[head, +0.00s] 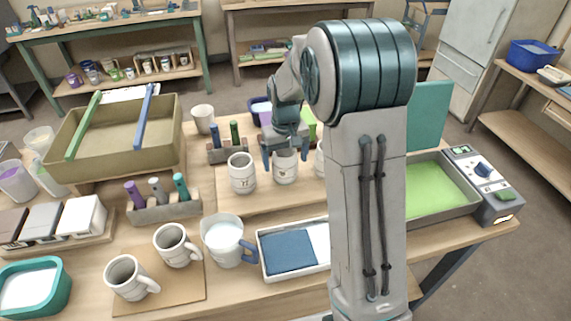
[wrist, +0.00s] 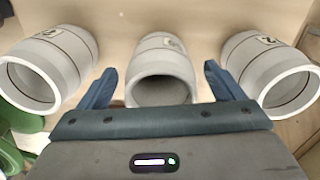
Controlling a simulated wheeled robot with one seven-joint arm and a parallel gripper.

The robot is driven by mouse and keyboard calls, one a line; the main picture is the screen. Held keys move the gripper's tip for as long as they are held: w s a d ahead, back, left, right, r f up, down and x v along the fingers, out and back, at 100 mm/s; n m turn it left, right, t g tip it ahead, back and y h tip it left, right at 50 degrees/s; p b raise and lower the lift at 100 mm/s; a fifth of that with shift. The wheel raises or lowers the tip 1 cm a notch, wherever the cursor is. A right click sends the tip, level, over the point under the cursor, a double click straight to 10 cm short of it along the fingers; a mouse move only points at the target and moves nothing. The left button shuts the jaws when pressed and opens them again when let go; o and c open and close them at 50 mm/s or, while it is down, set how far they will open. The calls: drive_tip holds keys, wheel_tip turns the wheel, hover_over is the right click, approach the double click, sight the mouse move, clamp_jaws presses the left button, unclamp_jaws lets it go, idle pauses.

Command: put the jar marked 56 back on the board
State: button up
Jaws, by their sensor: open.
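Three pale grey jars stand in a row: a left jar (head: 242,173), a middle jar (head: 285,167) and a right jar (head: 319,161) mostly hidden behind my arm. Dark marks show on the left and middle jars, but I cannot read which is 56. They stand on a light wooden board (head: 262,200). My gripper (head: 285,153) is open, with its blue fingers on either side of the middle jar's upper part. In the wrist view my gripper (wrist: 163,78) has the middle jar (wrist: 162,62) between its fingers, with gaps at both sides.
A marker rack (head: 228,153) stands behind the left jar. A white pitcher (head: 224,240), two mugs and a shallow tray (head: 292,250) are in front. A large olive bin (head: 110,165) is at left. In the wrist view the outer jars (wrist: 50,68) (wrist: 268,70) flank my fingers closely.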

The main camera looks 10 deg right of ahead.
wheel_tip(320, 180, up, 8)
drive_tip(key=shift+r, duration=0.15)
drive_tip(key=shift+s+r, duration=0.2)
drive_tip(key=shift+r, duration=0.4)
drive_tip(key=s+m+t, duration=0.1)
drive_tip(key=s+t, duration=0.1)
drive_tip(key=s, duration=2.2)
drive_tip(key=shift+m+t, duration=0.3)
drive_tip(key=shift+t, duration=0.1)
drive_tip(key=shift+r, duration=0.1)
